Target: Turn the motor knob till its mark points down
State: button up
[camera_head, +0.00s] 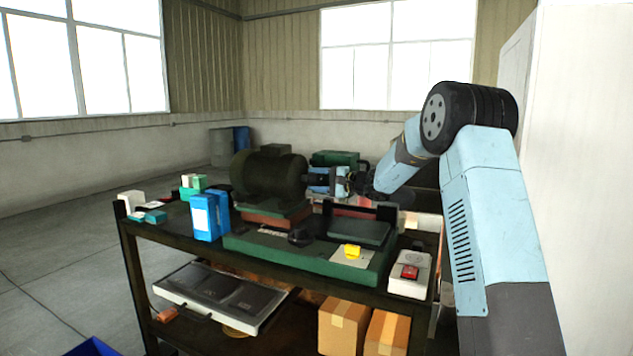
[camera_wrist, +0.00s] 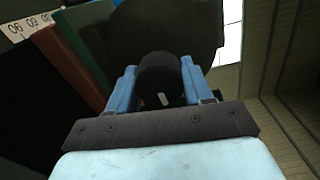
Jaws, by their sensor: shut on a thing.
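The dark motor (camera_head: 268,174) sits on a red block on the green bed of the bench. The black motor knob (camera_wrist: 160,72) is at the motor's right end. It shows in the wrist view between the two blue fingers of my gripper (camera_wrist: 158,78). My gripper (camera_head: 330,182) is shut on the knob, one finger on each side. A short white mark (camera_wrist: 163,99) shows on the knob, near its lower edge in the wrist picture. In the head view the fingers and wrist hide the knob's face and its mark.
A blue box (camera_head: 204,218) stands at the bed's left. A yellow piece (camera_head: 352,251) sits on a pale plate on the bed. A white box with a red switch (camera_head: 410,272) stands at the front right. A white numbered strip (camera_wrist: 27,24) lies beside the motor.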

jog(key=m, duration=0.4)
jog(key=shift+d+f+m, duration=0.1)
jog(key=shift+d+m, duration=0.1)
jog(key=shift+m, duration=0.1)
jog(key=m, duration=0.4)
jog(key=shift+f+m, duration=0.1)
jog(key=shift+m, duration=0.2)
jog(key=m, duration=0.4)
jog(key=shift+f, duration=0.1)
jog(key=shift+f+m, duration=0.1)
jog(key=shift+m, duration=2.3)
jog(key=o, duration=0.8)
jog(key=shift+a, duration=0.1)
jog(key=shift+o, duration=1.2)
jog(key=shift+r, duration=0.2)
